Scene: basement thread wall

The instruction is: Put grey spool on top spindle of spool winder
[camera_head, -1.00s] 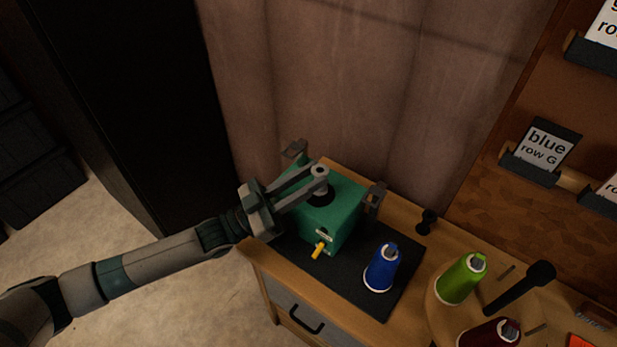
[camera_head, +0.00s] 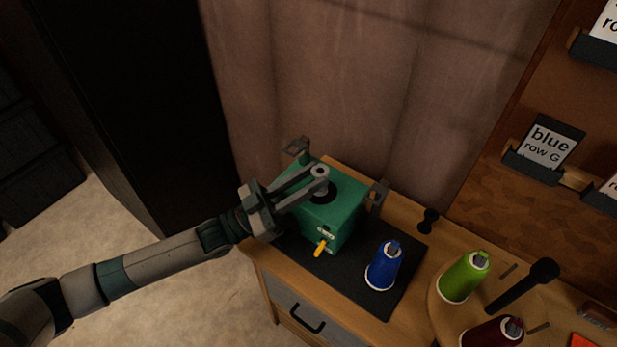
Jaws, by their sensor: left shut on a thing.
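The spool winder is a green box (camera_head: 341,221) with a dark round plate (camera_head: 328,193) on top, a yellow lever (camera_head: 320,248) on its front and grey brackets at its sides. My left gripper (camera_head: 312,180) reaches over its top from the left. It is shut on the grey spool (camera_head: 320,171), a small round piece with a hole in its middle, at the fingertips. The spool is above the winder's top, by the dark plate. The top spindle is not clearly seen, and I cannot tell whether the spool touches it. My right gripper is out of view.
The winder stands on a black mat (camera_head: 378,299) on a wooden bench. A blue thread cone (camera_head: 382,269) stands on the mat. A green cone (camera_head: 462,279) and a dark red cone (camera_head: 488,333) stand at the right. A small black knob (camera_head: 428,221) is behind; labelled holders are on the wall.

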